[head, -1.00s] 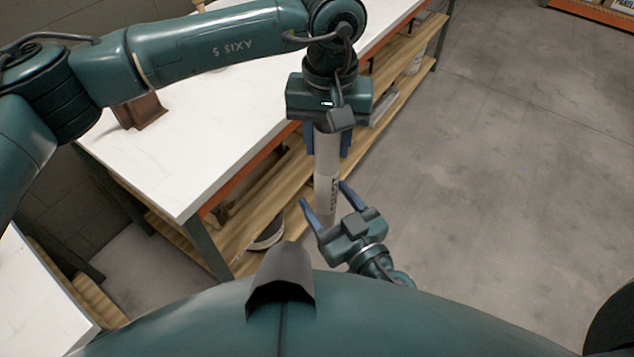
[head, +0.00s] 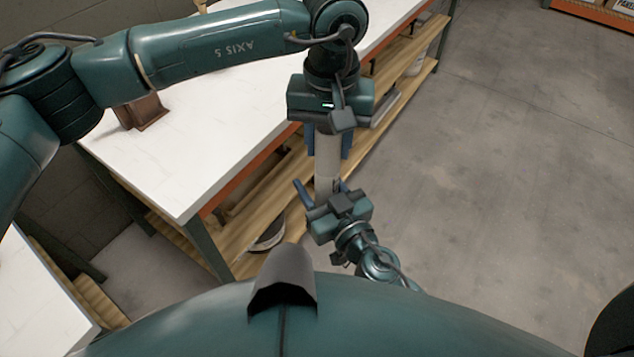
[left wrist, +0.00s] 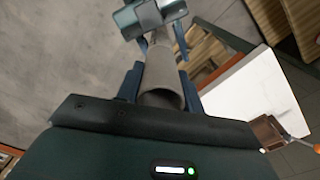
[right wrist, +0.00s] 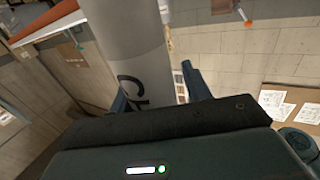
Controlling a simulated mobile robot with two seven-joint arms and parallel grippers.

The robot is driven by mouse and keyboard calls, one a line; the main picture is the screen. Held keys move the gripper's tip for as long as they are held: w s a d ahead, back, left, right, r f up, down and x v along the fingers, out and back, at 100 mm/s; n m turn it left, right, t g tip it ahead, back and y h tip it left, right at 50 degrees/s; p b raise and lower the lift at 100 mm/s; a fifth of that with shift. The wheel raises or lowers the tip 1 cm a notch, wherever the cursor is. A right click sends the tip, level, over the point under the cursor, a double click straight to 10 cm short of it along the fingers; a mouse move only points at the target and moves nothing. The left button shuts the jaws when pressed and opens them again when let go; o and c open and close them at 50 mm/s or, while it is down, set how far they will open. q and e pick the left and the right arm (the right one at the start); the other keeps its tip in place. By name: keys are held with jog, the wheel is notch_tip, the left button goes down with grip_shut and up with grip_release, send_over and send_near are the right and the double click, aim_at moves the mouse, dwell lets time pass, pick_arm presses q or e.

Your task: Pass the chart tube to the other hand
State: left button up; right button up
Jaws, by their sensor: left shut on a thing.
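The chart tube (head: 327,165) is a pale grey cylinder with dark lettering, hanging upright in the head view. My left gripper (head: 328,150) is shut on its upper part; the left wrist view shows the tube (left wrist: 161,77) between its blue fingers. My right gripper (head: 322,190) is open around the tube's lower part, with a blue finger on each side. In the right wrist view the tube (right wrist: 132,55) stands close in front of the palm, toward the left finger, with a gap to the right finger (right wrist: 196,82). The tube's lower end is hidden in the head view.
A white-topped workbench (head: 190,165) with an orange edge and a wooden lower shelf (head: 245,225) stands left of and behind the tube. A brown holder (head: 142,112) sits on the bench top. Open concrete floor (head: 500,200) lies to the right.

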pick_arm(q)
jog(key=shift+d, duration=0.15)
pick_arm(e)
jog(key=shift+s+a, duration=0.15)
jog(key=shift+a, duration=0.1)
jog(key=c, duration=0.6)
pick_arm(q)
jog(key=o, duration=1)
pick_arm(e)
jog(key=shift+r, duration=0.1)
jog(key=shift+c, duration=0.6)
pick_arm(q)
jog(key=o, duration=0.3)
pick_arm(e)
jog(key=shift+d, duration=0.15)
pick_arm(q)
jog(key=shift+o, duration=0.2)
